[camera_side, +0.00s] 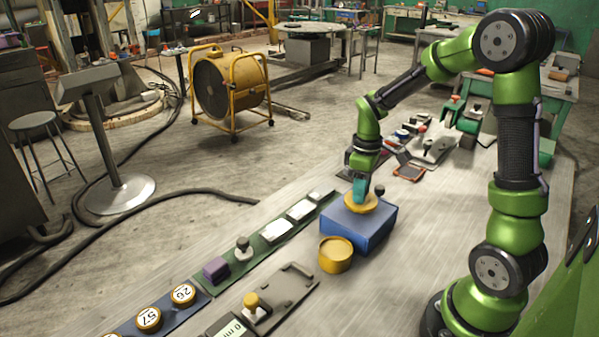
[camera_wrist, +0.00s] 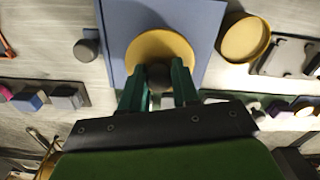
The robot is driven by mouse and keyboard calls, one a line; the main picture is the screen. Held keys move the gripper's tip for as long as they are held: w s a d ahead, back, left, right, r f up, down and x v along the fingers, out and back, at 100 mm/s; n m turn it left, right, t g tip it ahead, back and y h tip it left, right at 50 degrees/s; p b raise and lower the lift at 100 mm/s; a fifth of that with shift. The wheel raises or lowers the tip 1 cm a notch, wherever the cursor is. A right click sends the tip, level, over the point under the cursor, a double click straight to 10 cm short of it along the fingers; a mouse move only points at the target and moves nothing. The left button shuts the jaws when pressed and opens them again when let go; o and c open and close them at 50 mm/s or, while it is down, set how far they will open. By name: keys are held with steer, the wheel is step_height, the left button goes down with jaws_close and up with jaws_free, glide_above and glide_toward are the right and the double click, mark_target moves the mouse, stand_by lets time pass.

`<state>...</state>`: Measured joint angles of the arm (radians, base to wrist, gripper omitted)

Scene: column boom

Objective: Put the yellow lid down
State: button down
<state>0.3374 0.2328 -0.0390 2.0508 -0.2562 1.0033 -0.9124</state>
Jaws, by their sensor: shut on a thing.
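The yellow lid (camera_side: 361,204) is a round disc with a dark knob, over the top of a blue block (camera_side: 350,228). My gripper (camera_side: 361,190) is above it, with its green fingers shut on the knob. In the wrist view the lid (camera_wrist: 160,40) shows beyond the fingers (camera_wrist: 158,82), with the blue block (camera_wrist: 120,20) around it. The lid looks level and at or very near the block's top; I cannot tell whether it touches. A round yellow pot (camera_side: 336,256) stands on the table at the block's near side, also in the wrist view (camera_wrist: 246,40).
A dark knobbed piece (camera_side: 379,191) stands just beyond the block. A green strip (camera_side: 246,254) with a purple block (camera_side: 216,269) and white pieces runs along the table's left side. A grey plate with a handle (camera_side: 290,290) lies near the pot. Bare table lies right of the block.

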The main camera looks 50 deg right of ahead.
steer(key=shift+f, duration=1.1)
steer(key=shift+f, duration=0.1)
steer(key=c, duration=0.8)
jaws_free()
